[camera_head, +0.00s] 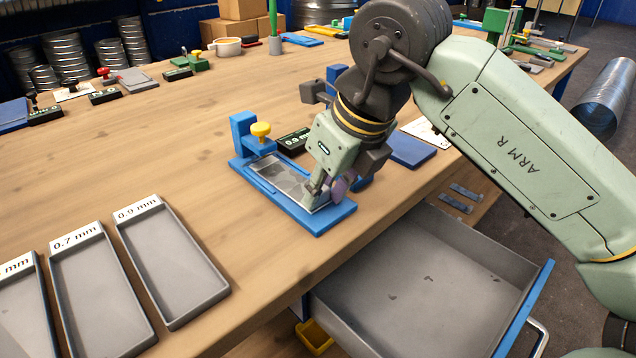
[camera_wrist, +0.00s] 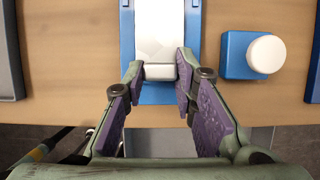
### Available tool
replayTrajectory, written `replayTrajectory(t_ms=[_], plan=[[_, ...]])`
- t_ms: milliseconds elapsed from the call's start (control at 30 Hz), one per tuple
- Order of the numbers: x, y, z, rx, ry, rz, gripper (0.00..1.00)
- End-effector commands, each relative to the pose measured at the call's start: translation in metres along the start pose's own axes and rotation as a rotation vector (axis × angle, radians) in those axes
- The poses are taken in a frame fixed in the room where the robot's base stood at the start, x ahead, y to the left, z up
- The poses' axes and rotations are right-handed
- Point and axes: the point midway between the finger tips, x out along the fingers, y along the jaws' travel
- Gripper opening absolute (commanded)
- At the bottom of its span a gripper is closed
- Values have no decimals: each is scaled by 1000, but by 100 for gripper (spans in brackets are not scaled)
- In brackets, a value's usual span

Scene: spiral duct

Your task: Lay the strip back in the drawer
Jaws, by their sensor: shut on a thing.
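A flat grey metal strip (camera_head: 283,182) lies along a blue fixture (camera_head: 318,222) near the table's front edge. My gripper (camera_head: 325,192) is shut on its near end. In the wrist view the strip (camera_wrist: 160,30) looks pale, and my gripper's purple pads (camera_wrist: 160,82) stand either side of its end. The fingers hide part of that end, and I cannot tell whether it is lifted off the fixture. The open drawer (camera_head: 410,265) is below the table edge, to the right of the fixture. Its grey floor shows only a few small dark bits.
A blue clamp with a yellow knob (camera_head: 261,130) rises at the fixture's far end. A blue block with a white knob (camera_wrist: 262,54) stands right of the strip in the wrist view. Grey labelled trays (camera_head: 172,262) lie at left. Bare tabletop separates them from the fixture.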

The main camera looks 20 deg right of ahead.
Motion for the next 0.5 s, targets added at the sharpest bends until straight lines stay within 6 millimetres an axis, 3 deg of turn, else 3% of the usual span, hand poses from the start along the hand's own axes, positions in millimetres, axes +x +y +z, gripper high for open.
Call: replayTrajectory(t_ms=[500], plan=[[-12,0,-24,1,-2,-1,0]])
